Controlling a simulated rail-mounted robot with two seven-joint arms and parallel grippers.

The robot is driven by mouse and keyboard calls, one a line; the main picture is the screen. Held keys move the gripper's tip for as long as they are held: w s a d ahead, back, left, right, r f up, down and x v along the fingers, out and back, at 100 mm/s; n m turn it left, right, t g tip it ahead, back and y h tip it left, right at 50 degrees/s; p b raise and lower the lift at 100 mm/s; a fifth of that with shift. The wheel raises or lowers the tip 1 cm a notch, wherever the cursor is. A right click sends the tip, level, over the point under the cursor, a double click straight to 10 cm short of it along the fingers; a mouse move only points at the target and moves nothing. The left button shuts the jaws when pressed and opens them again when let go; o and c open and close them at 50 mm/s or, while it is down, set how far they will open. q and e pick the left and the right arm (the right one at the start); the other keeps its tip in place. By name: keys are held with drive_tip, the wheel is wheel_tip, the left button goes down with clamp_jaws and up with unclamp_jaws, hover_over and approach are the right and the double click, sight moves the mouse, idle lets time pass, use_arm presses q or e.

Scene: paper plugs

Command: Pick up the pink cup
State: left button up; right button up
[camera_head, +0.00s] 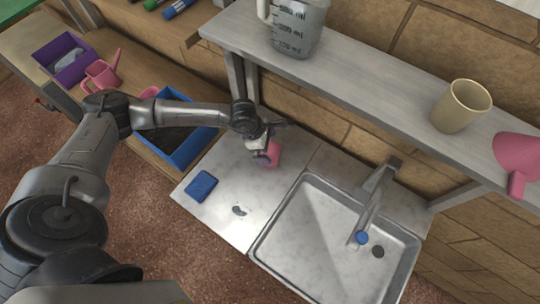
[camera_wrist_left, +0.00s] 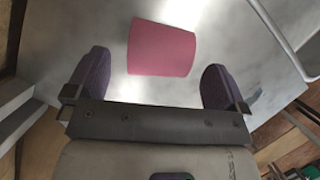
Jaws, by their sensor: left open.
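The pink cup (camera_head: 273,153) stands on the grey counter near the wall, left of the sink, in the head view. In the left wrist view the pink cup (camera_wrist_left: 161,48) lies ahead of and between the two purple fingers, with no finger seen touching it. My left gripper (camera_head: 262,154) is at the cup in the head view and partly covers it. In the left wrist view the left gripper (camera_wrist_left: 158,80) is open, its fingers spread wider than the cup. My right gripper is not in view.
A sink (camera_head: 330,240) with a tap (camera_head: 374,200) is right of the cup. A blue sponge-like block (camera_head: 201,185) lies on the counter. A shelf (camera_head: 380,85) above holds a measuring jug (camera_head: 297,28), a beige cup (camera_head: 461,106) and a pink object (camera_head: 518,158). A blue crate (camera_head: 190,150) stands left.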

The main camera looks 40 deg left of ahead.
sight(270, 151)
use_arm(q)
drive_tip(key=shift+x, duration=2.6)
drive_tip(key=shift+s, duration=0.2)
drive_tip(key=c, duration=1)
